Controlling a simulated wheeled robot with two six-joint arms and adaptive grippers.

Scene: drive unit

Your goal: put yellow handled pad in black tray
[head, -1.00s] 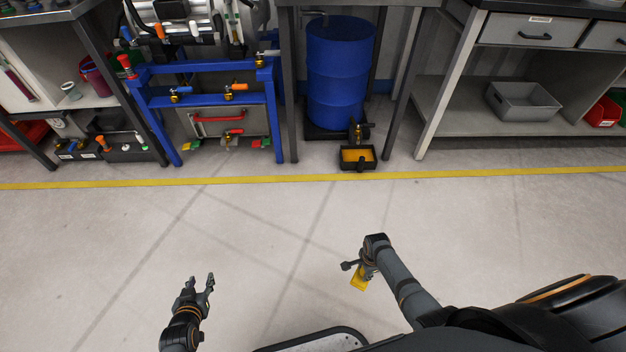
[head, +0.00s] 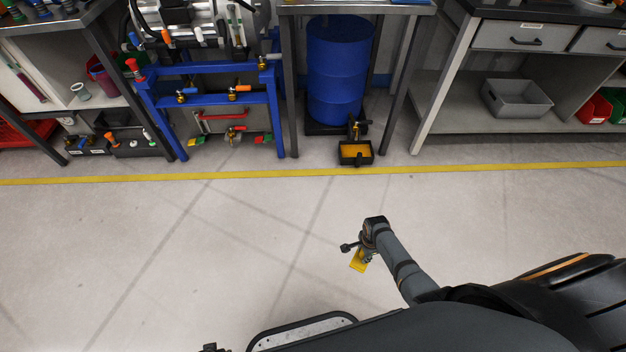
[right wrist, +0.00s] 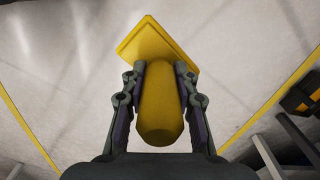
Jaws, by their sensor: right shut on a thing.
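The yellow handled pad (head: 357,265) is in my right gripper (head: 365,252), held over open floor in the lower middle of the head view. In the right wrist view my right gripper (right wrist: 160,85) is shut on the pad's thick rounded handle, with the flat yellow plate (right wrist: 157,42) beyond the fingertips. The black tray (head: 343,160) stands on the floor before the blue drum, with orange inside; the pad is apart from it. Part of the tray seems to show at the right edge of the right wrist view (right wrist: 290,103). Only a dark tip of my left gripper (head: 210,348) shows at the bottom edge.
The blue drum (head: 336,75) stands under a bench, its tap above the tray. A yellow floor line (head: 230,175) runs across in front of the tray. A blue frame (head: 215,99) stands left, a shelf with a grey bin (head: 516,105) right. The floor between is clear.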

